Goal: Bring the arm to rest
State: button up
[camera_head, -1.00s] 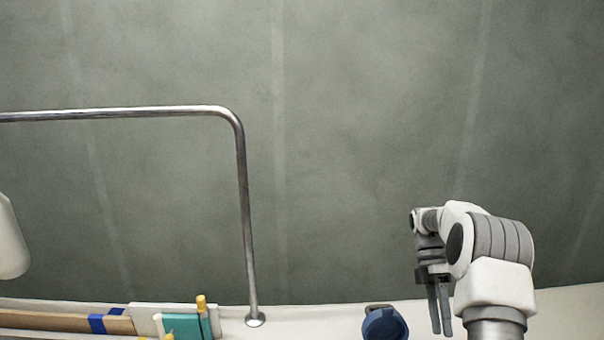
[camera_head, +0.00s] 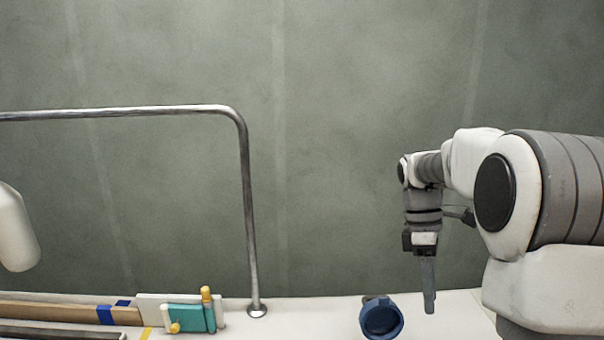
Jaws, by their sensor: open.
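My gripper (camera_head: 428,305) is at the right of the head view, at the end of my white and grey arm. Its fingers point down and are seen nearly edge-on, so they overlap as one dark strip. Nothing shows between or below them. The fingertips are to the right of a blue round object (camera_head: 382,318) and look apart from it. The arm is bent, with its large joint at the right edge of the picture.
A metal rail (camera_head: 247,210) rises from the white surface (camera_head: 300,312) at left centre. A teal and white item with yellow knobs (camera_head: 188,318) and a wooden strip (camera_head: 50,312) lie at lower left. A white rounded object (camera_head: 14,230) is at the left edge.

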jog(key=s+a+r+m+t, duration=0.2)
jog(key=s+a+m+t, duration=0.1)
jog(key=s, duration=0.3)
jog(key=s+a+r+m+t, duration=0.2)
jog(key=s+a+m+t, duration=0.1)
jog(key=s+m, duration=0.2)
jog(key=s+a+r+m+t+y, duration=0.1)
jog(key=s+a+r+m+t, duration=0.1)
jog(key=s, duration=0.5)
jog(key=a+m+t+p, duration=0.1)
jog(key=m, duration=0.1)
jog(key=shift+s+a+m+t, duration=0.3)
jog(key=shift+s+a+m, duration=0.05)
jog(key=shift+s+m, duration=0.05)
